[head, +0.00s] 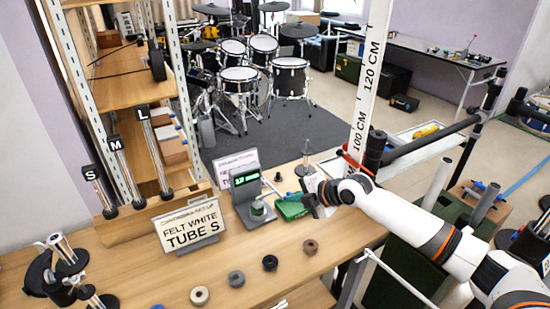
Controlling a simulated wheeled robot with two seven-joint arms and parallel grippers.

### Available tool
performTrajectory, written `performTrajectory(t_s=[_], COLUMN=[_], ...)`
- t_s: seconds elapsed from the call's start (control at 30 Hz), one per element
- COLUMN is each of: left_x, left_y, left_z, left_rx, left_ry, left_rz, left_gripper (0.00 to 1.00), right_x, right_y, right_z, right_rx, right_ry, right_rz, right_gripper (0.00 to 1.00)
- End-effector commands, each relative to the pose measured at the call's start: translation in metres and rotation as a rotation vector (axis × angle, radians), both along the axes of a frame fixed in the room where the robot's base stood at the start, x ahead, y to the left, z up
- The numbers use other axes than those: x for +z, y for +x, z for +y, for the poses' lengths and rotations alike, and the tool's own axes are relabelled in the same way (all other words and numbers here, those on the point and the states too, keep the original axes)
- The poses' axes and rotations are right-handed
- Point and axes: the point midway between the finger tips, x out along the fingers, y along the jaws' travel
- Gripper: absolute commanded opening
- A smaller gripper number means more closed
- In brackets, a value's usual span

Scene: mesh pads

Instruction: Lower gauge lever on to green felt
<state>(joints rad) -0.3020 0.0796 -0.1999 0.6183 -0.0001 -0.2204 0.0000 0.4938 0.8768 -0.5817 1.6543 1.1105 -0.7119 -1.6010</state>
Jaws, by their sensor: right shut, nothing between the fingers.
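A grey thickness gauge (246,196) with a lit green display stands on the wooden bench. A small green felt (258,208) sits low at the front of the gauge. The lever is too small to make out, so I cannot tell whether it touches the felt. My right gripper (314,200) is shut and empty, to the right of the gauge and apart from it. It is beside a green object (290,208) on the bench.
A sign reading "FELT WHITE TUBE S" (189,226) stands left of the gauge. Several felt rings, including a grey one (236,278) and a brown one (310,247), lie along the bench front. Tubes marked S, M and L stand at the left. A tall centimetre scale (370,80) rises behind my right arm.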

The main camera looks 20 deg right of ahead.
Motion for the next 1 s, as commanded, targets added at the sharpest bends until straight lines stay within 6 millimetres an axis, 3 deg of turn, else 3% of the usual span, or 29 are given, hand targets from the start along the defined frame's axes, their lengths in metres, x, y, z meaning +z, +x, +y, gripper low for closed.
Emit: performTrajectory(t_s=[0.1, 0.33, 1.0], left_x=[-0.011, -0.017, -0.011], left_y=[0.004, 0.006, 0.004], left_z=[0.000, 0.000, 0.001], left_rx=[0.000, 0.000, -0.001], left_ry=[0.000, -0.001, 0.001], left_rz=[-0.006, -0.009, -0.005], left_gripper=[0.36, 0.36, 0.36], right_x=[-0.008, -0.013, -0.010], right_y=[0.000, -0.001, -0.003], right_z=[-0.002, -0.002, 0.001], right_rx=[-0.002, -0.003, -0.002], right_ry=[-0.002, -0.001, -0.002], right_rz=[0.000, 0.000, 0.008], right_gripper=[0.00, 0.00, 0.00])
